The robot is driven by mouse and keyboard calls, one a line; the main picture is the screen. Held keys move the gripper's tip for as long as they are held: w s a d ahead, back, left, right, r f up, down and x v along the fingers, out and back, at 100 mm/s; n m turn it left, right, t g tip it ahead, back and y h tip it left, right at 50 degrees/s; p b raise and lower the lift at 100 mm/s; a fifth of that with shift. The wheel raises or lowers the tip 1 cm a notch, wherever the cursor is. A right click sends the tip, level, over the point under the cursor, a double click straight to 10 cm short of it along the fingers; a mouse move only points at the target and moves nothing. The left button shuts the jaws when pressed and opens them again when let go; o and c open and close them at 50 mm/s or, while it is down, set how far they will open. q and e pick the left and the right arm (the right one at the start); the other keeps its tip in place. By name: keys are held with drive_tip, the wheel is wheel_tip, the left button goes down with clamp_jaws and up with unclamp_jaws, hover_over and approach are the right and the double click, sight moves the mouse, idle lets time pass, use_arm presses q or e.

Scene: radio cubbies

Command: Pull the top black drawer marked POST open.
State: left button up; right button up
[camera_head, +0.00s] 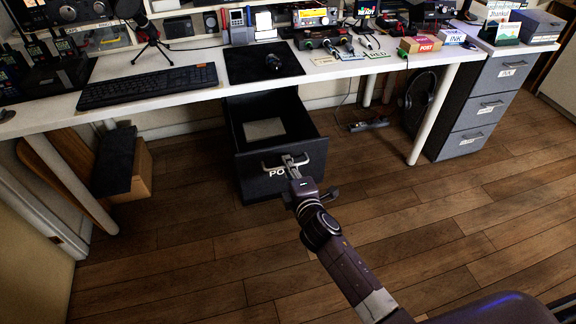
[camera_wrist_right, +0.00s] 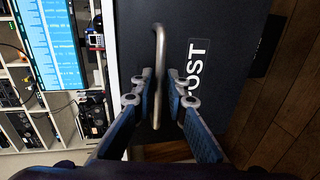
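The black drawer marked POST (camera_head: 262,178) stands pulled out from under the desk, with its open top showing a pale flat piece (camera_head: 264,129) inside. Its front also shows in the right wrist view (camera_wrist_right: 222,25), with the white POST lettering. My right gripper (camera_head: 293,162) is at the drawer's metal handle (camera_head: 318,149). My left gripper is not in view.
The white desk (camera_head: 185,58) carries a keyboard (camera_head: 148,86), a black mat and radio gear. A desk leg (camera_head: 432,115) and a grey cabinet (camera_head: 482,105) stand to the right. A box (camera_head: 136,170) stands at left. Wooden floor (camera_head: 180,240) is clear before the drawer.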

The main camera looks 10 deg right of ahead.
drive_tip(key=v, duration=1.2)
drive_tip(key=shift+s, duration=0.1)
idle(0.4)
